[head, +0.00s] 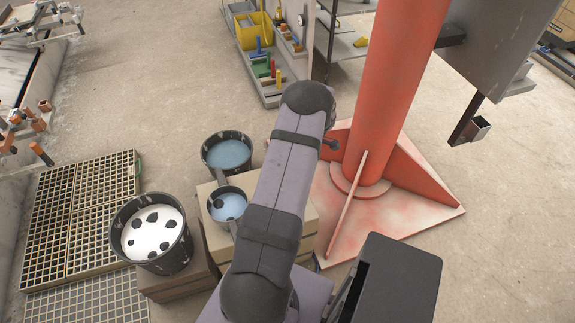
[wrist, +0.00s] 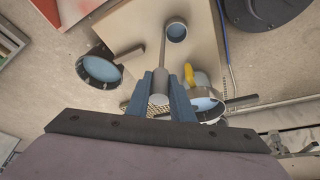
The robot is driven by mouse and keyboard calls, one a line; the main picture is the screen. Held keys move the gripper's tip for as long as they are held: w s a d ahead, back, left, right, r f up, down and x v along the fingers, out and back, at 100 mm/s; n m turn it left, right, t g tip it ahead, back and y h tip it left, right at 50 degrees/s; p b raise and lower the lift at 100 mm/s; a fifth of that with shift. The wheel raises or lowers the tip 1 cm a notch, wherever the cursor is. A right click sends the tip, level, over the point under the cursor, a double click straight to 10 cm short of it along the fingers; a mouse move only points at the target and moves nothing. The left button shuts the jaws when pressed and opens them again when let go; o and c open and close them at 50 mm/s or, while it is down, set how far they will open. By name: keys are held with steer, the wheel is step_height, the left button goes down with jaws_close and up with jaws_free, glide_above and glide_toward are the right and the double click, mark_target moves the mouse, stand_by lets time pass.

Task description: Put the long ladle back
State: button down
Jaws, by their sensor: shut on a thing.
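In the wrist view my gripper (wrist: 166,82) has its two blue fingers on either side of a grey cylindrical handle, shut on it. A thin stem runs up from this handle to a small round cup with a blue inside, so this looks like the long ladle (wrist: 163,50). The cup lies over a pale tan box top (wrist: 135,25); I cannot tell its height above it. In the head view my arm hides the gripper and the ladle's handle. There, a small blue-filled vessel (head: 228,205) and a larger bucket of blue glaze (head: 228,154) show left of my arm.
A bucket of white glaze with dark spots (head: 152,233) stands front left, beside floor grating (head: 75,215). A red column (head: 385,100) rises right of my arm. The wrist view shows a blue-filled bucket (wrist: 100,68) at left and a yellow piece (wrist: 189,74) by another vessel.

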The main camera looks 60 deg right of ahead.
steer(key=shift+f+b, duration=0.25)
steer(key=shift+b, duration=0.05)
steer(key=c, duration=1.6)
jaws_free()
steer(key=shift+r, duration=0.1)
steer(key=shift+o, duration=0.2)
steer(key=shift+r+p, duration=0.15)
steer(key=shift+p, duration=0.15)
steer(key=b+v, duration=0.1)
steer(key=v, duration=1.1)
steer(key=shift+b, duration=0.4)
